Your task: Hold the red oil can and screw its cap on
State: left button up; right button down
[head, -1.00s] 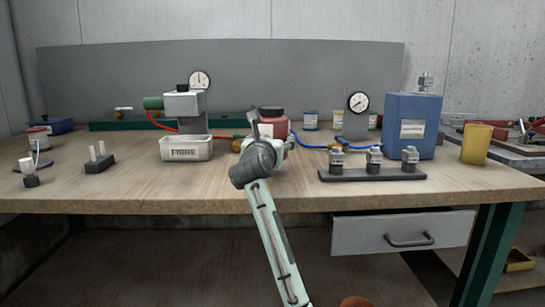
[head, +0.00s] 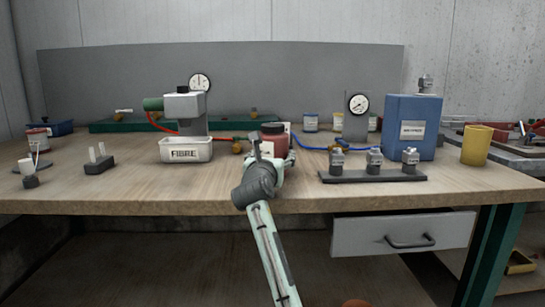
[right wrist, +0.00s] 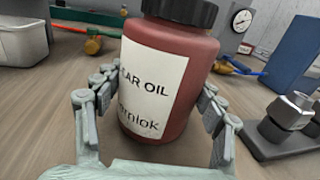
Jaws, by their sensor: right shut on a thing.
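The red oil can (head: 281,144) stands upright near the middle of the bench, with a white label reading "AR OIL" in the right wrist view (right wrist: 150,85). A dark ribbed cap (right wrist: 182,10) sits on its top, partly cut off by that view's upper edge. My right gripper (head: 273,155) is shut on the can, one finger on each side of its body; the fingers also show in the right wrist view (right wrist: 158,88). I cannot tell whether the can's base touches the bench. My left gripper is not in view.
A fibre device with a white tray (head: 186,150) stands left of the can. A dark rack (head: 372,175) with metal fittings lies to the right, before a blue canister (head: 412,112). A yellow cup (head: 477,146) stands further right.

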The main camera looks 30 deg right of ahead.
jog(key=shift+c, duration=1.2)
grip_release()
jog(key=shift+f, duration=0.1)
jog(key=v, duration=1.2)
jog(key=shift+a, duration=0.1)
